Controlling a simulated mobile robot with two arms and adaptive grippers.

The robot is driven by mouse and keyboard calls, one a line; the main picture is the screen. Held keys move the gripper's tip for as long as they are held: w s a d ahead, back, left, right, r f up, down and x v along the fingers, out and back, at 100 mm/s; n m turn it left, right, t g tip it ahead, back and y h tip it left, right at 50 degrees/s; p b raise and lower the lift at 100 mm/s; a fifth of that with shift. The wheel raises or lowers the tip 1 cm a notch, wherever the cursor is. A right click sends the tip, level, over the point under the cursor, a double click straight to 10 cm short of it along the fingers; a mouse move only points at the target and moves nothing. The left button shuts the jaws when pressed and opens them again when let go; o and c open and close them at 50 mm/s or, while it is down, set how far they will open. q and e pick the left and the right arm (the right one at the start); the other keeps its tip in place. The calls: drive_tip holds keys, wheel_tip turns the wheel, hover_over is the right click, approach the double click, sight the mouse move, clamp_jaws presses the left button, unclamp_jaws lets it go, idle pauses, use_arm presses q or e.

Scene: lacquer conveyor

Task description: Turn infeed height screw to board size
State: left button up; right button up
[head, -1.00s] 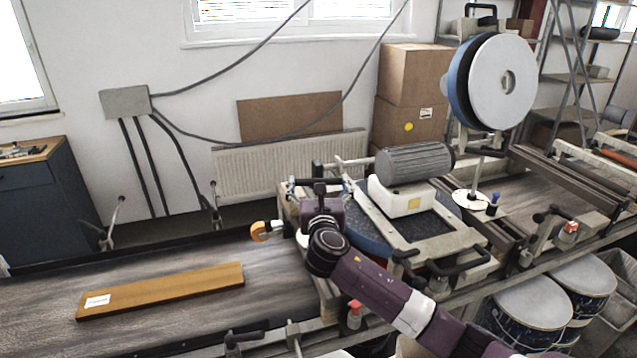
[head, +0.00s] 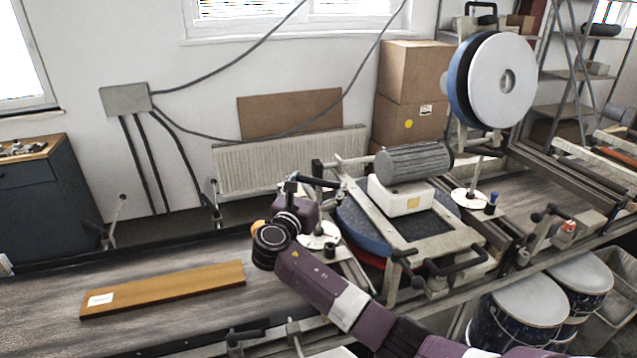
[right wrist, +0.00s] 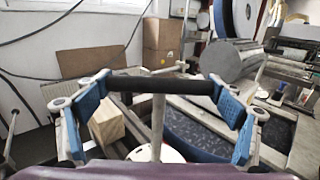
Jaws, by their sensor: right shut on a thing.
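The infeed height screw shows in the right wrist view as a black crossbar (right wrist: 160,85) on a thin metal rod (right wrist: 157,125), above a white disc (right wrist: 157,153). My right gripper (right wrist: 162,92) is shut on the crossbar, with a blue-padded finger at each end. In the head view my right gripper (head: 293,197) is at the left end of the machine, and its wrist hides part of the screw. The white disc (head: 318,236) shows beside it with a dark knob. The brown board (head: 165,288), with a white label, lies flat on the left conveyor. My left gripper is out of view.
The grey motor (head: 414,161) and frame stand just right of my right gripper. A second screw with a white disc (head: 470,199) is farther right. A wooden block (right wrist: 106,122) sits close to the left finger. Conveyor (head: 200,260) around the board is clear.

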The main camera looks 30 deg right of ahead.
drive_tip(key=o, duration=1)
drive_tip(key=shift+o, duration=0.2)
drive_tip(key=v, duration=1.2)
